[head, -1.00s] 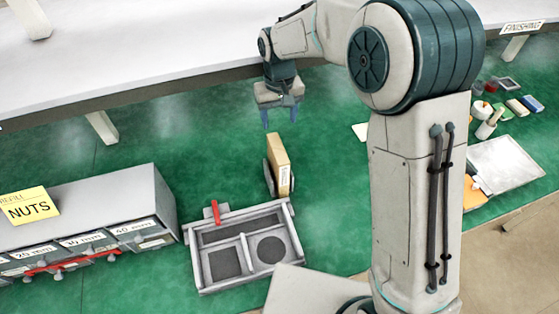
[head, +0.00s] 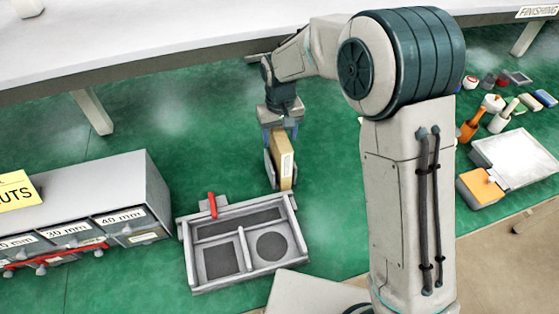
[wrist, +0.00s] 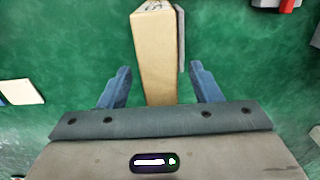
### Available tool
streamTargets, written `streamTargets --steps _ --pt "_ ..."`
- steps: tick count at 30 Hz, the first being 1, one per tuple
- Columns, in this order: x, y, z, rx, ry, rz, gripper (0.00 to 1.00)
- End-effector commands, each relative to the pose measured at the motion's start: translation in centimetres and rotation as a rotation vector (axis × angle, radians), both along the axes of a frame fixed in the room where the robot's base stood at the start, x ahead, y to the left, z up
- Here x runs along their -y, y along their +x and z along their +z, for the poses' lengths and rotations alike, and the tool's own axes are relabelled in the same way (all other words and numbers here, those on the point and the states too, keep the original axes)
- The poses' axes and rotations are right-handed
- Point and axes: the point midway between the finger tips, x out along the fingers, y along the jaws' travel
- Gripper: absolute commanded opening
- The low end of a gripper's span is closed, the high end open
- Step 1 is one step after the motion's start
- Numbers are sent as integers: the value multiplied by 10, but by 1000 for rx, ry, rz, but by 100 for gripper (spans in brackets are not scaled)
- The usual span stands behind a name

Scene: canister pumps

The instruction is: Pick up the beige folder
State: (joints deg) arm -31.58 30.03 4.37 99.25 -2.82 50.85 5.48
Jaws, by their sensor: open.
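The beige folder (head: 284,163) stands upright on the green bench top, behind the grey tray, with a white label on its side. A thin grey plate stands against it, like a bookend. My gripper (head: 279,136) is above the folder, pointing down with its blue fingers open. In the wrist view the folder (wrist: 155,55) lies between the two fingers of my gripper (wrist: 160,85), with a gap on each side. The grey plate (wrist: 181,38) shows along its right side. The folder's lower end is hidden behind my gripper body in that view.
A grey divided tray (head: 190,262) with a red handle is just in front of the folder. A grey drawer cabinet (head: 110,180) is at left. A raised white shelf (head: 150,40) runs behind. A clipboard (head: 515,160) and small items lie at right.

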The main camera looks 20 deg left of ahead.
Motion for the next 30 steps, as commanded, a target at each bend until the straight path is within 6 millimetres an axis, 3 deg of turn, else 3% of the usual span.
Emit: streamTargets --steps 1,3,10,17,30 --pt "0 0 -11 -1 -1 0 58" --pt "0 0 -15 0 0 0 58" --pt "0 0 -14 1 1 0 58" --pt "0 0 -14 1 1 0 0" --pt "0 0 -5 2 1 0 0"
